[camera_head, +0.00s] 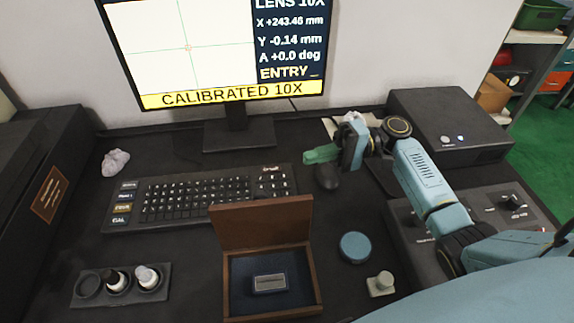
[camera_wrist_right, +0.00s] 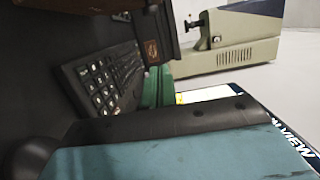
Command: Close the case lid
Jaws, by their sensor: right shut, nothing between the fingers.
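The wooden case (camera_head: 272,283) stands on the dark desk at the front middle of the head view. Its lid (camera_head: 262,223) is raised, standing up at the back edge and leaning slightly back. Inside, a small metal plate lies on a dark lining. My right gripper (camera_head: 312,155), with green fingers, is behind and to the right of the lid, above the desk near the mouse, apart from the case. It is shut and empty. Its green fingers also show in the right wrist view (camera_wrist_right: 158,86). The case is not clearly seen in that view. My left gripper is not in view.
A keyboard (camera_head: 200,197) lies behind and left of the case. A blue round puck (camera_head: 355,247) and a small pale knob-like piece (camera_head: 381,284) are to its right. A holder with bottles (camera_head: 120,284) is at the left. A monitor (camera_head: 239,135) stands at the back.

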